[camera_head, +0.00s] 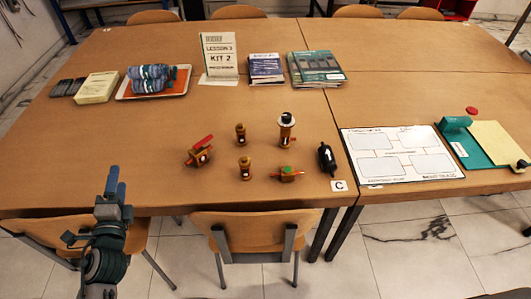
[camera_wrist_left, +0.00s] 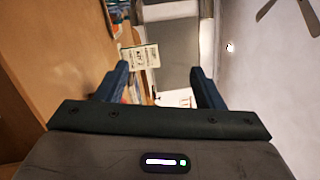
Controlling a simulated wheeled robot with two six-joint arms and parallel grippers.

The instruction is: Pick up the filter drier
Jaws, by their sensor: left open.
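The filter drier appears to be the small black cylinder (camera_head: 327,158) with a white arrow mark. My left gripper (camera_head: 116,182) is open and empty at the front left, by the table's front edge and well left of the black cylinder. In the left wrist view, the two blue fingers (camera_wrist_left: 160,72) are spread with nothing between them, and the black cylinder does not show. My right gripper is not clearly seen.
Several brass fittings (camera_head: 243,168) stand left of the cylinder. A card marked C (camera_head: 339,186) lies in front of it. A whiteboard sheet (camera_head: 389,154) lies to the right. A kit sign (camera_head: 219,58), booklets and an orange-lined tray (camera_head: 179,84) are farther back. Chairs stand at the front edge.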

